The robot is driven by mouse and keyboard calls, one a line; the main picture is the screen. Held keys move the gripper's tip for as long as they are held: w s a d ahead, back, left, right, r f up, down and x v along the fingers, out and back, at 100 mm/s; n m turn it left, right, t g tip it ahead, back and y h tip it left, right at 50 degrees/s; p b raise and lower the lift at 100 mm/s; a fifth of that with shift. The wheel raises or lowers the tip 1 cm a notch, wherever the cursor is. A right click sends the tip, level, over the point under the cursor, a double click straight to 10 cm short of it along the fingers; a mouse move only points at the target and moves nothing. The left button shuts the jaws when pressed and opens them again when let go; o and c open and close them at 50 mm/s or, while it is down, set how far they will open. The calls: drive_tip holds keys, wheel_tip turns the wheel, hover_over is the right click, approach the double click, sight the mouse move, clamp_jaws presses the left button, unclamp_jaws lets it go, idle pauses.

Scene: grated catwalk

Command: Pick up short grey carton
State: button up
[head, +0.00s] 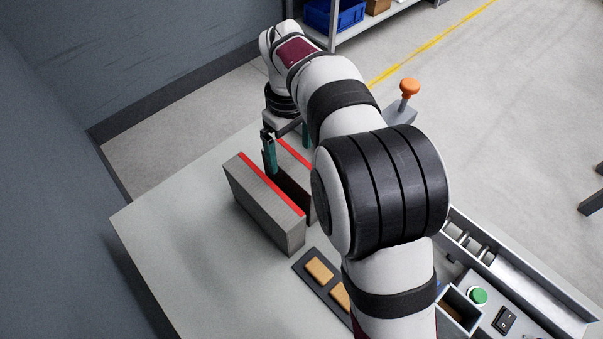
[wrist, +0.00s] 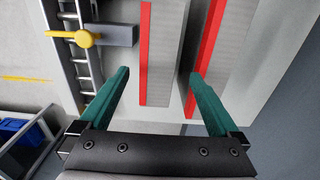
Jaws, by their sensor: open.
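Two grey cartons with red edge stripes stand side by side on the table. One carton (head: 263,207) shows clearly in the head view; it is at the right in the wrist view (wrist: 229,60). The other carton (wrist: 166,60) is mostly hidden behind my arm in the head view, where part of its red stripe shows (head: 296,155). I cannot tell which is the short one. My gripper (wrist: 159,75) is open and empty, its teal fingers on either side of the left carton in the wrist view. Contact is not clear. In the head view my gripper (head: 287,148) is over the cartons' far end.
An orange knob (head: 409,88) on a grey base stands beyond my arm. A roller rail and a panel with a green button (head: 478,296) are at right. The table's left side is clear.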

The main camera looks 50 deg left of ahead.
sight(294, 184)
drive_tip(key=f, duration=0.9)
drive_tip(key=shift+w+d+f, duration=0.15)
drive_tip(key=shift+d+f, duration=0.15)
drive_tip(key=shift+f, duration=0.05)
drive_tip(key=c, duration=1.5)
